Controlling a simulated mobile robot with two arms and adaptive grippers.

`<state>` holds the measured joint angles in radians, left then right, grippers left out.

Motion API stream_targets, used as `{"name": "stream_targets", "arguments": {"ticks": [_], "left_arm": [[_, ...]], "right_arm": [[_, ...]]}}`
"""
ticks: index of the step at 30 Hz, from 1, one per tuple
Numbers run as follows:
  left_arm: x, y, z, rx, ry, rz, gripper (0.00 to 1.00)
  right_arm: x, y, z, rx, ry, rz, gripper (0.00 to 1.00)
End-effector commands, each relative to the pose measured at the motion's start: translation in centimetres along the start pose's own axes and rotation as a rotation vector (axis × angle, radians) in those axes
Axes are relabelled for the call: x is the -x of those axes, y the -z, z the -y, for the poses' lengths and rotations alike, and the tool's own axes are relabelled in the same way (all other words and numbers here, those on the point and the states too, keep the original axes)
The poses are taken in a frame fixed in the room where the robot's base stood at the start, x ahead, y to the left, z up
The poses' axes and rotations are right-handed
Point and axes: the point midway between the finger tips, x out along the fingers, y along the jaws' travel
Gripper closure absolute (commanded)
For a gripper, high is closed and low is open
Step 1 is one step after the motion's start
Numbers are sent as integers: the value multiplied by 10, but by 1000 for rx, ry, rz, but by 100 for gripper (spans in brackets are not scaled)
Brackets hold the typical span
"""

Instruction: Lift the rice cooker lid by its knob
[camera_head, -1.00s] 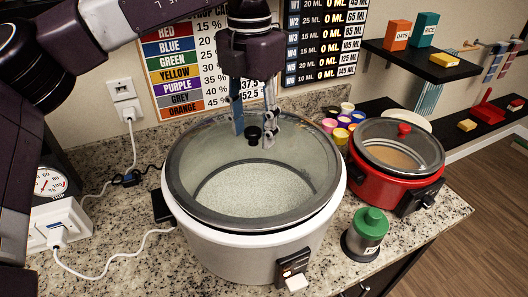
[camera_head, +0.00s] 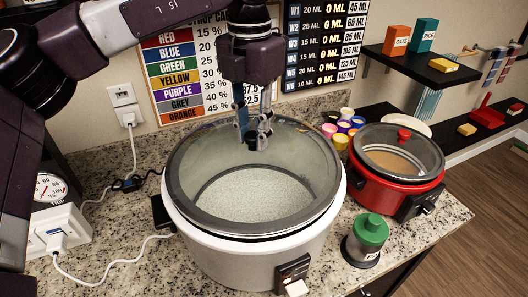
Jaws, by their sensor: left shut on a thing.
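The large white rice cooker (camera_head: 250,258) stands on the granite counter. Its glass lid (camera_head: 210,175) with a grey rim sits on top, and pale rice shows through the glass. The black lid knob (camera_head: 252,144) is at the lid's middle. My left gripper (camera_head: 253,140) points straight down over the lid, its fingers shut on the knob, which they partly hide. The lid appears to rest on the cooker. My right gripper is not in view.
A red cooker (camera_head: 385,185) with a glass lid stands close on the right. A green-topped jar (camera_head: 367,240) is in front of it. Several coloured cups (camera_head: 342,130) stand behind. A white outlet box (camera_head: 58,230) with cables lies at left.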

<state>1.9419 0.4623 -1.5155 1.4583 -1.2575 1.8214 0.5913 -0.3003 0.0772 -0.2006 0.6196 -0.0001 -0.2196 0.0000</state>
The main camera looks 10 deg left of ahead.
Motion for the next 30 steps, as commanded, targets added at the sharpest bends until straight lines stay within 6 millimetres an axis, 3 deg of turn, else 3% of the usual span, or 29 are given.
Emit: {"name": "stream_targets", "arguments": {"ticks": [30], "left_arm": [[59,0,0,0,0,3,100]], "right_arm": [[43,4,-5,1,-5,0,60]]}}
